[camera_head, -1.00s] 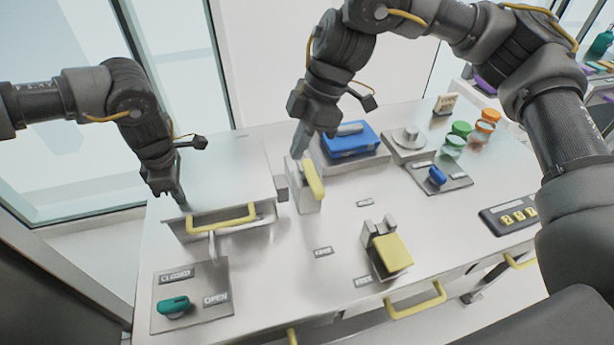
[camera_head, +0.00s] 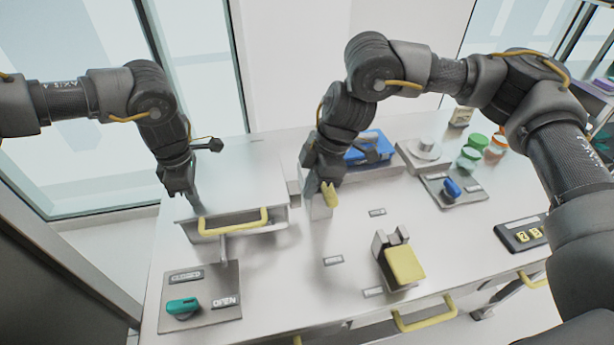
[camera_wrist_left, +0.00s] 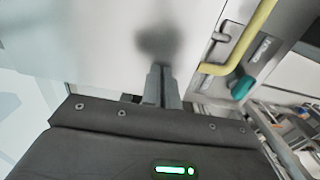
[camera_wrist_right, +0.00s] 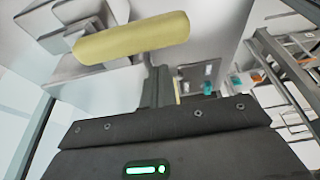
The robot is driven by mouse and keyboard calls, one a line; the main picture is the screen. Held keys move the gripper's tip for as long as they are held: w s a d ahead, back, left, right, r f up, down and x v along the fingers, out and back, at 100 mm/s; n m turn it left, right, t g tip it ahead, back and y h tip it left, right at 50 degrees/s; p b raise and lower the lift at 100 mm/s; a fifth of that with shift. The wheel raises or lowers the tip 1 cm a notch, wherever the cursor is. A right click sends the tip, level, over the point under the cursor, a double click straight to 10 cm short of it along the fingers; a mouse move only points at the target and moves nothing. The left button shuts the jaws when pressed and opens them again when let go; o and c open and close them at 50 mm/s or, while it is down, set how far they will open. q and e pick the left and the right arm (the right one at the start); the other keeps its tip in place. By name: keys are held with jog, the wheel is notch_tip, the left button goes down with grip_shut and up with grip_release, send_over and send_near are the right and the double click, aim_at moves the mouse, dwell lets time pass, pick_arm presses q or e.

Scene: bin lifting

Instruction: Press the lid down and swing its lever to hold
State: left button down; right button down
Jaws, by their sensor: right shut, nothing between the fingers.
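A metal box on the left of the bench has a flat lid (camera_head: 240,182) on top and a yellow handle (camera_head: 234,222) at its front. My left gripper (camera_head: 198,209) points down at the lid's front left part with its fingers together; I cannot tell whether the tips touch. The lid also fills much of the left wrist view (camera_wrist_left: 110,40). Right of the box is a metal block with a yellow-gripped lever (camera_head: 330,195). My right gripper (camera_head: 316,192) is shut and empty beside the lever and partly hides it. The lever's yellow grip lies across the right wrist view (camera_wrist_right: 130,38).
A teal knob (camera_head: 182,306) sits on a plate in front of the box. A yellow-topped clamp block (camera_head: 404,266) stands front right. A blue case (camera_head: 370,145), a blue knob (camera_head: 452,187) and several jars are behind and right.

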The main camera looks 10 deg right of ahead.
pick_arm(q)
jog(key=shift+s+f, duration=0.1)
jog(key=shift+f, duration=0.05)
pick_arm(e)
jog(key=shift+d, duration=1.05)
jog(key=shift+d, duration=0.15)
